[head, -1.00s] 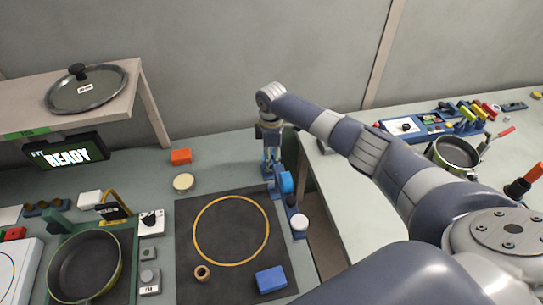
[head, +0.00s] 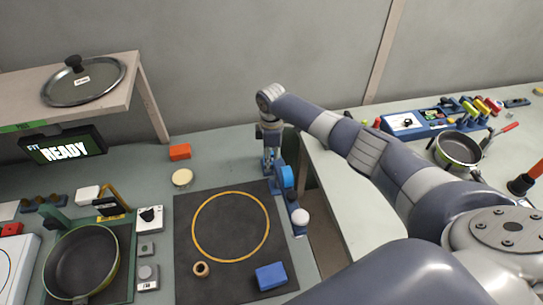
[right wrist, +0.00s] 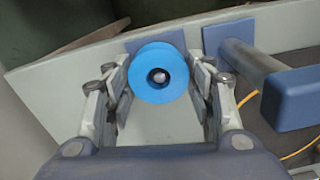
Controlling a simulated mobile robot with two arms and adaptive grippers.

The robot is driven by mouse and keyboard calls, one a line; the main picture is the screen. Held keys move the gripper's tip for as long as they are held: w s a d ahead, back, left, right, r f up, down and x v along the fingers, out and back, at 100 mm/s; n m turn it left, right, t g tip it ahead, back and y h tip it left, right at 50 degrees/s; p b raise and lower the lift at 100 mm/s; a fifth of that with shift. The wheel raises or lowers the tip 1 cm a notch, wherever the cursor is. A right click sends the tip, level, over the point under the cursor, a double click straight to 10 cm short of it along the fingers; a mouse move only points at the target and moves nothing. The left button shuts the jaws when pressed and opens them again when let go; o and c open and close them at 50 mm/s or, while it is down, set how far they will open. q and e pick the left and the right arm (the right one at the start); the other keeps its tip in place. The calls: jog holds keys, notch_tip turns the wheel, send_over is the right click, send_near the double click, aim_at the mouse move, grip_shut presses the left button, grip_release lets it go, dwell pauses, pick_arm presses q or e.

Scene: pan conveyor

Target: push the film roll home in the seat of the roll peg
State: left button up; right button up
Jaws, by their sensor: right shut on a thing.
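The grey end of the roll peg (right wrist: 159,76) shows inside the dark bore, so the roll appears to be around the peg. The seat behind the roll is hidden, and I cannot tell how deep the roll sits. In the head view, my right gripper (head: 272,160) is at the back edge of the mat. My left gripper is not in view.
A grey bar with a dark blue end block (right wrist: 295,98) stands close right of the gripper. A bright blue disc (head: 287,178) and a white knob (head: 300,217) line the table edge.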

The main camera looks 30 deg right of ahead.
jog(key=shift+f+b, duration=0.5)
jog(key=shift+f, duration=0.35)
jog(key=o, duration=1.1)
jog(key=shift+r, duration=0.1)
jog(key=shift+r, duration=0.15)
notch_tip(320, 180, up, 12)
